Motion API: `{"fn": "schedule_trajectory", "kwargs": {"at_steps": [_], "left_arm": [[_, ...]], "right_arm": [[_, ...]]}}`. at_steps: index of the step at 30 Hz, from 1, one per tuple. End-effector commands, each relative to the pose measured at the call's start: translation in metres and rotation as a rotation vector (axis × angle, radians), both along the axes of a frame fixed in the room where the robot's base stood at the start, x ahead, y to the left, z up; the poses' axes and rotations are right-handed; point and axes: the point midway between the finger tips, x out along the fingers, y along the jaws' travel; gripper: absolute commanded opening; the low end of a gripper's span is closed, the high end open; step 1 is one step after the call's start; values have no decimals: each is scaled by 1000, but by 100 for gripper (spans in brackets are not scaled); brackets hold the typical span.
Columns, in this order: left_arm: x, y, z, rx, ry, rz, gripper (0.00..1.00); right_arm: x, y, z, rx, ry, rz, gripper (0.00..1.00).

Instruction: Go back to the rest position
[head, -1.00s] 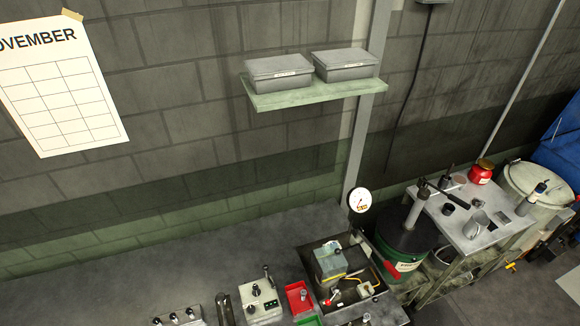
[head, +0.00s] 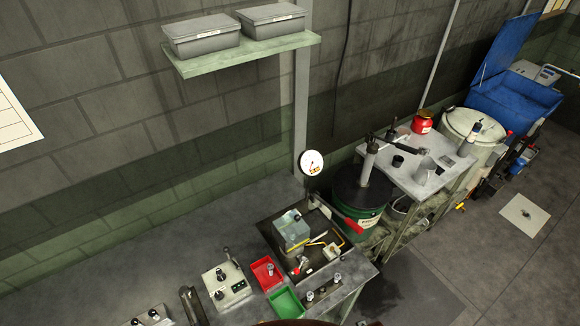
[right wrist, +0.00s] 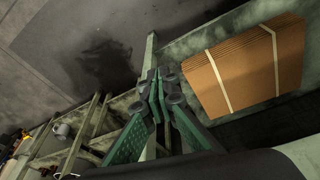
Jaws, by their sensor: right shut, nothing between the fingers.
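My right gripper (right wrist: 160,95) shows in the right wrist view, with its green fingers drawn together and nothing between them. It hangs in the air in front of a grey post, apart from the strapped cardboard stack to its right. The head view shows neither gripper. My left gripper is in no view.
In the head view a workbench (head: 110,262) carries a red tray (head: 267,273), a green tray (head: 286,304) and a control box (head: 226,285). A green drum (head: 361,205) and a cart (head: 410,170) stand to its right. The strapped cardboard stack (right wrist: 245,68) lies beside my right gripper. Floor at right is mostly open.

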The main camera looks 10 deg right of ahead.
Motion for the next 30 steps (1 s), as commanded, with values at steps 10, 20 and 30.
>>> {"fn": "schedule_trajectory", "kwargs": {"at_steps": [10,20,30], "left_arm": [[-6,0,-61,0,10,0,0],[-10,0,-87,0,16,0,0],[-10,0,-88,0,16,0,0]], "right_arm": [[-114,6,-217,10,97,40,0],[-204,2,-291,13,142,66,0],[-210,2,-294,13,144,67,0]]}}
